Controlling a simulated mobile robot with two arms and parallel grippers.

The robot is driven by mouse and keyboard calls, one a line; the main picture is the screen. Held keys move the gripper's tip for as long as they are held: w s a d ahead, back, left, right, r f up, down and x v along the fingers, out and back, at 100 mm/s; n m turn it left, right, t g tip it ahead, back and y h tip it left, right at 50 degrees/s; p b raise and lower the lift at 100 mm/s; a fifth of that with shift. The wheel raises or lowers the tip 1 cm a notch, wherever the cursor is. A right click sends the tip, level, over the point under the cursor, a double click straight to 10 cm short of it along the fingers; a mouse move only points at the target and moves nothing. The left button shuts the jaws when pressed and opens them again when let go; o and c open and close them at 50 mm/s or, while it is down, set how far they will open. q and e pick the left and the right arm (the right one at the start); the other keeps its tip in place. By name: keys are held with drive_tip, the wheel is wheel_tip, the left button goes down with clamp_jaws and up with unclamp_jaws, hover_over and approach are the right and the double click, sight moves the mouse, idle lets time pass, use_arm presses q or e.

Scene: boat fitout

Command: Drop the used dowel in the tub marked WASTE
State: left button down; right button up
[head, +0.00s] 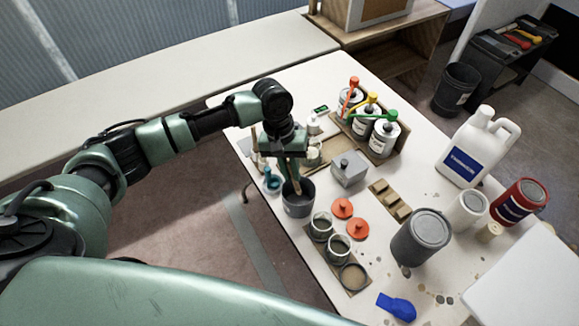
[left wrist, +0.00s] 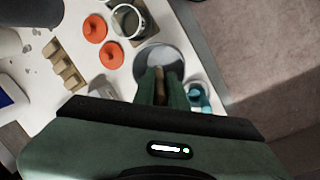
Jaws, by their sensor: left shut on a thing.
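My left gripper (head: 289,182) reaches down over a grey tub (head: 298,205) near the table's left edge. Its green fingers are shut on the used dowel (left wrist: 158,82), whose brown end shows between the fingertips in the left wrist view. The gripper hides most of the dowel. The tub also shows in the left wrist view (left wrist: 178,62), behind the fingertips, with a pale inside. The fingertips are at or just above its mouth; I cannot tell how deep. I cannot read any marking on this tub. My right gripper is not in view.
A teal cup (head: 271,182) stands close left of the tub. Open jars (head: 320,226), orange lids (head: 343,208) and a grey box (head: 348,169) are nearby. A large grey can (head: 421,238) and a white jug (head: 478,150) stand further right. A dark bin (head: 456,90) stands on the floor.

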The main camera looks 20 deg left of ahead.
sight(288, 161)
use_arm(q)
drive_tip(key=shift+f, duration=0.4)
drive_tip(key=c, duration=1.4)
unclamp_jaws()
drive_tip(key=shift+o, duration=0.2)
drive_tip(key=b+v, duration=0.1)
drive_tip(key=v, duration=0.6)
drive_tip(key=shift+r+b, duration=0.3)
drive_tip(key=shift+r, duration=0.1)
drive_tip(key=shift+f, duration=0.1)
